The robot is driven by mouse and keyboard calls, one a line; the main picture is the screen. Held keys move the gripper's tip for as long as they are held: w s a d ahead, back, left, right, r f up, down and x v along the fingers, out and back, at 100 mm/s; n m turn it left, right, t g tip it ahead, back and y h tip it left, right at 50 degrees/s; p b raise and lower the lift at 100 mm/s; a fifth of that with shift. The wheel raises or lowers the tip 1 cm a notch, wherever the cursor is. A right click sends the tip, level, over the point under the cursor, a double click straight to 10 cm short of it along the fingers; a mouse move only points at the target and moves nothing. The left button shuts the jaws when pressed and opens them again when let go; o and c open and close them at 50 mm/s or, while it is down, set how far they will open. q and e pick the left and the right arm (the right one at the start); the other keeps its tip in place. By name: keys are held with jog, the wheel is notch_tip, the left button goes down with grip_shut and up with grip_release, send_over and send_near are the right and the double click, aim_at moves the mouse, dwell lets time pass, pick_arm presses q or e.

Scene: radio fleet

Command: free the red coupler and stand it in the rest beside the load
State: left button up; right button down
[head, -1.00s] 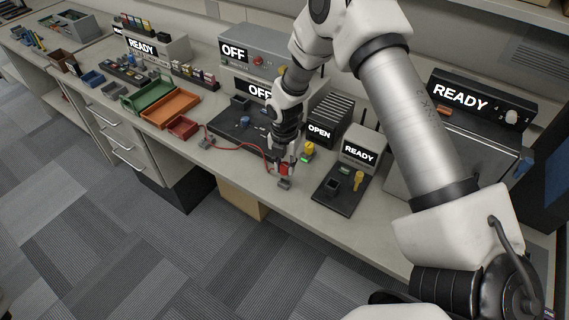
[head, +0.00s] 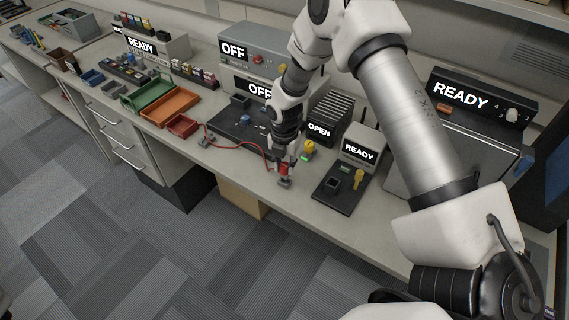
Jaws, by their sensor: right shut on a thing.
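The red coupler (head: 284,169) stands upright at the end of a red cable (head: 240,145), near the front edge of the bench. My right gripper (head: 283,158) reaches down from above and is shut on the coupler's upper part. A small grey rest (head: 285,183) is directly under the coupler; whether the coupler is fully seated in it is too small to tell. The load (head: 330,118) is the black finned box marked OPEN, behind and to the right. My left gripper is not in view.
A yellow-topped piece (head: 308,148) is close right of my gripper. A black plate (head: 340,188) with a yellow key-like part and a READY box (head: 361,150) lie farther right. Another grey rest (head: 204,141) is left, near the red tray (head: 182,127). The bench front is clear.

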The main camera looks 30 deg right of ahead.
jog(key=shift+f+b, duration=1)
jog(key=shift+f, duration=0.6)
jog(key=c, duration=0.8)
grip_release()
notch_tip(320, 180, up, 12)
jog(key=shift+r, duration=0.1)
